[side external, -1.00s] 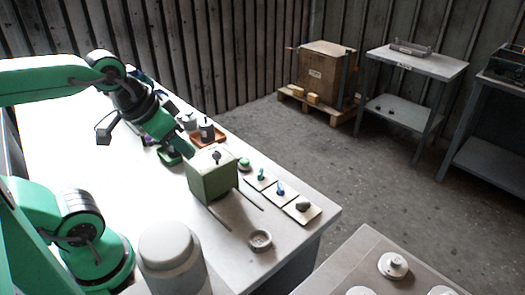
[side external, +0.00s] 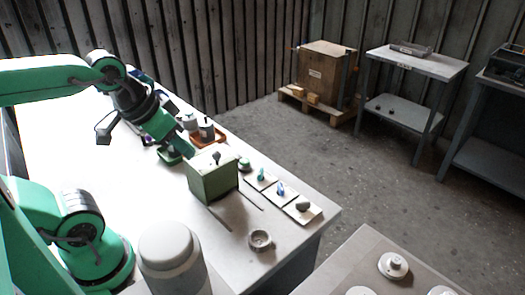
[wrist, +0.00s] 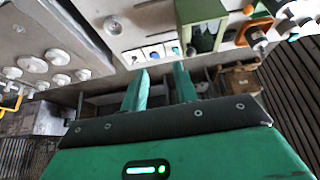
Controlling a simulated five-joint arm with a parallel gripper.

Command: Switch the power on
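A green box (side external: 212,182) with a small dark knob (side external: 216,157) on top stands on the white bench. In the wrist view the box (wrist: 203,28) is at the top, with an open-looking dark side. I cannot tell whether the knob is the power switch; no switch is clearly marked. My gripper (side external: 186,145) is above the bench, behind and left of the box in the side view, apart from it. In the wrist view my gripper (wrist: 158,80) has its two green fingers spread, with nothing between them. Its fingertips are mostly hidden in the side view.
Small cards with coloured parts (side external: 281,190) lie right of the box. An orange tray (side external: 208,138) holds grey cylinders behind it. A round grey cup (side external: 260,240) is near the front edge. A large grey cylinder (side external: 170,255) stands in the foreground.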

